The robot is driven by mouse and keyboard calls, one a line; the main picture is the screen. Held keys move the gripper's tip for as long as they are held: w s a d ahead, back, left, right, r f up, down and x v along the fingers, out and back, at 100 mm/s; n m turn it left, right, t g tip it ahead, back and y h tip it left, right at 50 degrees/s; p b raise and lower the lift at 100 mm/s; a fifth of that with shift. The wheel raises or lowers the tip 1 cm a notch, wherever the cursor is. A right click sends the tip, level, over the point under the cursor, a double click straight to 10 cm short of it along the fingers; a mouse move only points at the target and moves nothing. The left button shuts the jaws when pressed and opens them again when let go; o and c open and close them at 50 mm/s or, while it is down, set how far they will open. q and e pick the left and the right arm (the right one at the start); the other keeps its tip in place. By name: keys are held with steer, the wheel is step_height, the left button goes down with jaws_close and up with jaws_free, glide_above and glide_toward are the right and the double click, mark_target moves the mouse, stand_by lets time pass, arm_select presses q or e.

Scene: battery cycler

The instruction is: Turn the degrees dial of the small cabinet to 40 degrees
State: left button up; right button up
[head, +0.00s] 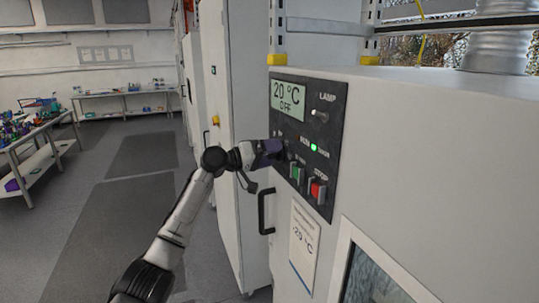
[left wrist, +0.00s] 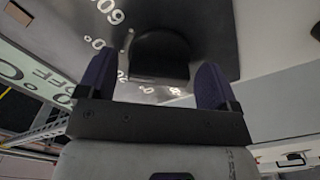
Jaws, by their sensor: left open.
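The degrees dial is a dark knob (left wrist: 160,55) on the dark control panel (left wrist: 215,30), with white printed numbers around it in the left wrist view. In the head view my left gripper (head: 274,149) is at the control panel (head: 334,120) and hides the dial. In the left wrist view the open fingers of my left gripper (left wrist: 155,84) stand one on each side of the knob, with gaps visible. Whether the tips touch the panel I cannot tell. The display (head: 289,100) reads 20 °C and OFF. My right gripper is out of view.
A lamp switch (head: 320,116), a lit green light (head: 313,147), a green button (head: 296,172) and a red stop button (head: 317,189) are close to the gripper. A black door handle (head: 265,212) is below. Open floor (head: 130,215) lies to the left.

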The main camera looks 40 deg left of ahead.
arm_select(q)
steer(key=shift+s+a, duration=0.1)
steer(key=b+v, duration=0.4)
steer(key=v, duration=0.9)
steer(key=shift+s, duration=0.25)
